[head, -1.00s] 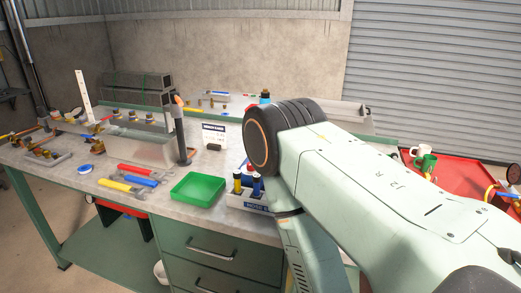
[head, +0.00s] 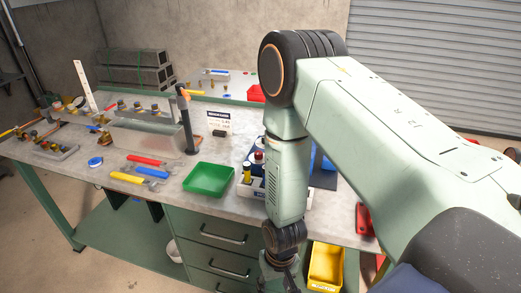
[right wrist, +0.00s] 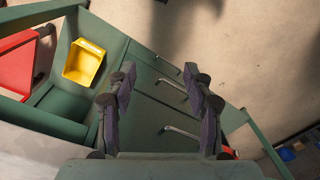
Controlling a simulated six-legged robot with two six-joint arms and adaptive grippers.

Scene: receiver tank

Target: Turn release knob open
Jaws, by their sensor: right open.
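I cannot pick out a release knob or a receiver tank in either view. My right gripper (head: 279,273) hangs below the forearm at the bottom edge of the head view, in front of the bench drawers. In the right wrist view its two dark fingers (right wrist: 160,85) are spread apart with nothing between them. It is open and empty, apart from the green drawer fronts (right wrist: 168,95) beyond. My left gripper is not in view. My right arm hides part of the workbench (head: 228,160).
A green tray (head: 208,179), wrenches (head: 148,172) and bottles (head: 258,158) are on the bench. A yellow bin (head: 326,266) sits low to the right of the drawers and shows in the right wrist view (right wrist: 84,62).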

